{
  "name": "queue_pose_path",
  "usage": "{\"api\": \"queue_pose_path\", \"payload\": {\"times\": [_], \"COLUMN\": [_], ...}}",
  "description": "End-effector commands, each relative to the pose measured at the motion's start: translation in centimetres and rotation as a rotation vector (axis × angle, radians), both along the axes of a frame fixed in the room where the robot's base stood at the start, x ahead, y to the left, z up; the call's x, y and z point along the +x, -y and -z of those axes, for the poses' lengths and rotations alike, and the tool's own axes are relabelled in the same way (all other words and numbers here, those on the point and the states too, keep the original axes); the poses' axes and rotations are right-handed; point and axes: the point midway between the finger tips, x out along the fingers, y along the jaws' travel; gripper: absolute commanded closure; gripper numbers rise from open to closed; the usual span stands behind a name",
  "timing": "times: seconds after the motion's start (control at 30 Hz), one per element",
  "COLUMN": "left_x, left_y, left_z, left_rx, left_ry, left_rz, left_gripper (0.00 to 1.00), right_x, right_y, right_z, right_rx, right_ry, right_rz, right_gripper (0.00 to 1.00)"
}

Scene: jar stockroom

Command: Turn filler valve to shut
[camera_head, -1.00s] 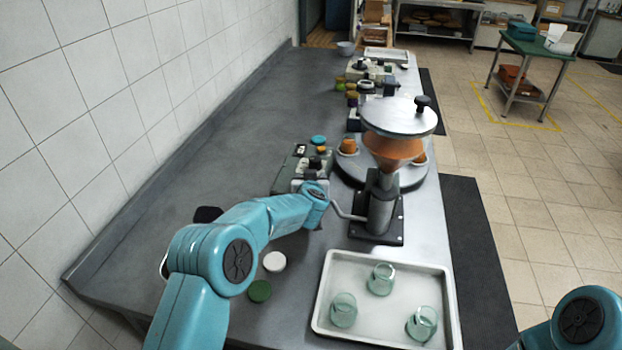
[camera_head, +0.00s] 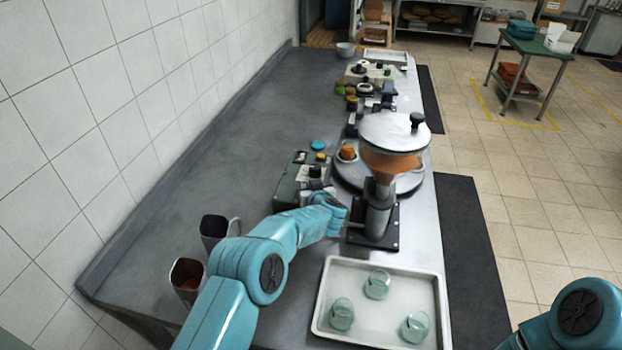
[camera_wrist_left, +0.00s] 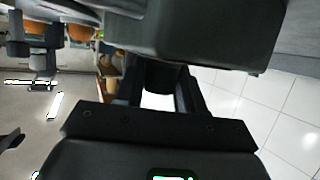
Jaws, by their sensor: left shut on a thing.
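The filler (camera_head: 378,215) stands on a dark base plate on the counter. It has an orange-filled funnel (camera_head: 391,164) under a round metal lid. My left arm reaches in from the left, and its wrist covers the near-left side of the filler. The valve handle is hidden there in the head view. In the left wrist view my left gripper (camera_wrist_left: 162,88) has its dark fingers closed around a dark, rounded piece (camera_wrist_left: 161,76), which appears to be the valve handle. The valve's exact angle cannot be seen. My right gripper is out of view.
A pale tray (camera_head: 322,320) with three glass jars (camera_head: 377,284) lies in front of the filler. A turntable (camera_head: 410,181) with orange-filled pots stands behind it. A green-grey box (camera_head: 288,189) is to its left. Two dark cups (camera_head: 187,275) stand by the counter's left edge.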

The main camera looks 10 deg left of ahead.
Motion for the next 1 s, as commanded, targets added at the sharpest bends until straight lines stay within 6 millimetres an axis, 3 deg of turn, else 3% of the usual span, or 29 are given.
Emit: {"api": "queue_pose_path", "payload": {"times": [0.17,0.6,1.0], "left_x": [0.2,0.3,0.0], "left_y": [0.0,-0.2,-0.1], "left_z": [-0.2,-0.1,-0.4], "left_rx": [0.004,0.006,0.000], "left_ry": [0.011,0.016,0.007], "left_rz": [-0.100,-0.259,-0.282], "left_gripper": [0.92,0.92,0.92], "right_x": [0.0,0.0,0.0], "right_y": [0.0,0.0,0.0], "right_z": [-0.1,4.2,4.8], "right_rx": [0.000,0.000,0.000], "right_ry": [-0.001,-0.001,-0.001], "right_rz": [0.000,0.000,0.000], "right_gripper": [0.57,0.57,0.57]}}
